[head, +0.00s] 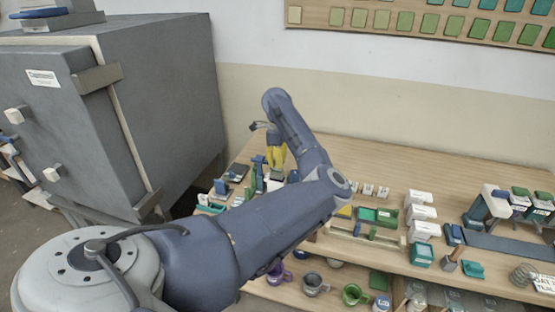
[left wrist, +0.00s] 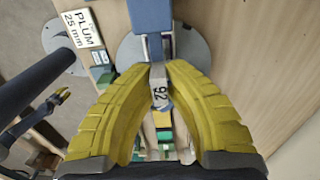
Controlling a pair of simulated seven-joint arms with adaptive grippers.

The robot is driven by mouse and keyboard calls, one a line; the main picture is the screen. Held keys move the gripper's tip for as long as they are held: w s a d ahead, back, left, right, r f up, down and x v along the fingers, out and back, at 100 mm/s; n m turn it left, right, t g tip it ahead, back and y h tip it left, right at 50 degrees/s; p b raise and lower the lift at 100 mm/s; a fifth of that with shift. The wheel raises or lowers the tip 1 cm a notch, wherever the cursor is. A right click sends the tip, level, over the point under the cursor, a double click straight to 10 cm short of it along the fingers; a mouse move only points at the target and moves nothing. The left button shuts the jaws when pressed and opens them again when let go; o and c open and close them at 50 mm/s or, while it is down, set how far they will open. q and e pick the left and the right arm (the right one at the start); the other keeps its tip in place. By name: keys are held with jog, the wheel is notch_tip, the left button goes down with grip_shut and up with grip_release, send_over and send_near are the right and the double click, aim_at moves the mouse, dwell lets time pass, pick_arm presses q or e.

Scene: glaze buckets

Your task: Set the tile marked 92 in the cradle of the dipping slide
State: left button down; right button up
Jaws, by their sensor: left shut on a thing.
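In the left wrist view the yellow fingers of my left gripper (left wrist: 160,68) are closed in on a small pale tile marked 92 (left wrist: 160,95), whose number faces the camera. In the head view my left gripper (head: 277,163) points down over the left part of the table, and it hides much of what it holds. A blue block (left wrist: 151,15) on a narrow grey neck stands just beyond the fingertips. I cannot tell which thing is the dipping slide or its cradle.
A label reading PLUM 25 mm (left wrist: 82,29) lies near round grey bases. The table (head: 400,160) carries white boxes (head: 420,213) and a grey stand (head: 490,205) at the right. Mugs (head: 312,283) sit on a lower shelf. A large kiln (head: 165,90) stands left. The table's back is clear.

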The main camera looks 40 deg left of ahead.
pick_arm(q)
jog(key=shift+f, duration=0.2)
dwell(0.6)
jog(key=c, duration=1.4)
grip_release()
jog(key=shift+r, duration=0.1)
jog(key=shift+r, duration=3.4)
